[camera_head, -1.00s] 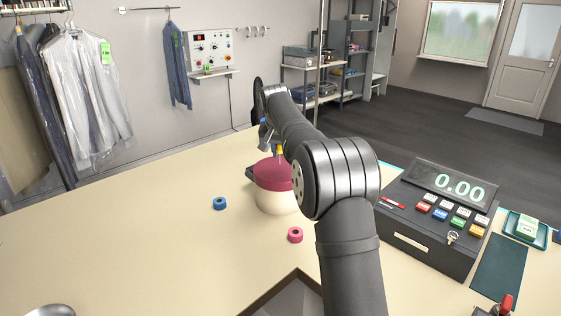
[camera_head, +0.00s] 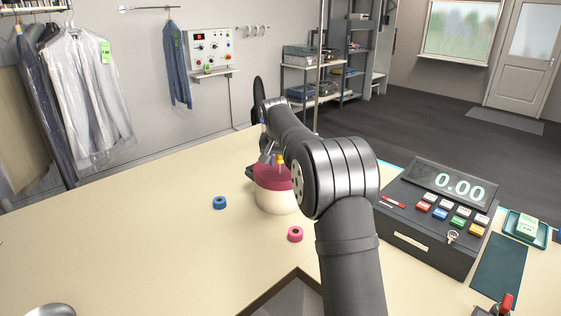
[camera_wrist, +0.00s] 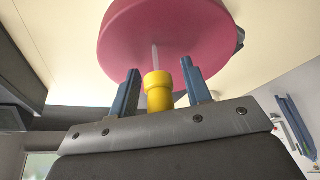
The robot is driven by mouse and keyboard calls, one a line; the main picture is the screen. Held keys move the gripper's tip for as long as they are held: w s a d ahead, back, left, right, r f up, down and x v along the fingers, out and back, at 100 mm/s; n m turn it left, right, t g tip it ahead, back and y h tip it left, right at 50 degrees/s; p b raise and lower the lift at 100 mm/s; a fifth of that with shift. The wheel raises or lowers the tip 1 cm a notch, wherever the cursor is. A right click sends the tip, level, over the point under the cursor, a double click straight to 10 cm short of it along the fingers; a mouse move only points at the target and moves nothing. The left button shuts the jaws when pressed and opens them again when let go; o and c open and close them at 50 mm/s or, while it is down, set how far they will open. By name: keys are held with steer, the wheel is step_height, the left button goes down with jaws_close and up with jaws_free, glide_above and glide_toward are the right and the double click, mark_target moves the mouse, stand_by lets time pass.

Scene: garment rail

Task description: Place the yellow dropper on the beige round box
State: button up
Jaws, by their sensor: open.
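The beige round box (camera_head: 273,202) with a dark pink lid (camera_head: 271,179) stands on the counter, partly behind my arm. In the wrist view the pink lid (camera_wrist: 165,35) fills the upper middle. The yellow dropper (camera_head: 281,160) is over the lid's top, its thin clear tube towards the lid. I cannot tell for sure whether the tube touches it. My gripper (camera_head: 268,151) is at the lid. In the wrist view the fingers of my gripper (camera_wrist: 161,88) are open on either side of the yellow dropper (camera_wrist: 159,92), with narrow gaps beside it.
A dark cash register (camera_head: 430,220) stands at the right. A recess (camera_head: 292,297) opens at the front. The counter's left part is mostly clear.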

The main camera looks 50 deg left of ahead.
steer(key=v, duration=1.2)
steer(key=shift+r, duration=0.2)
steer(key=x, duration=1.2)
steer(key=shift+a+r, duration=0.1)
steer(key=shift+r, duration=1.55)
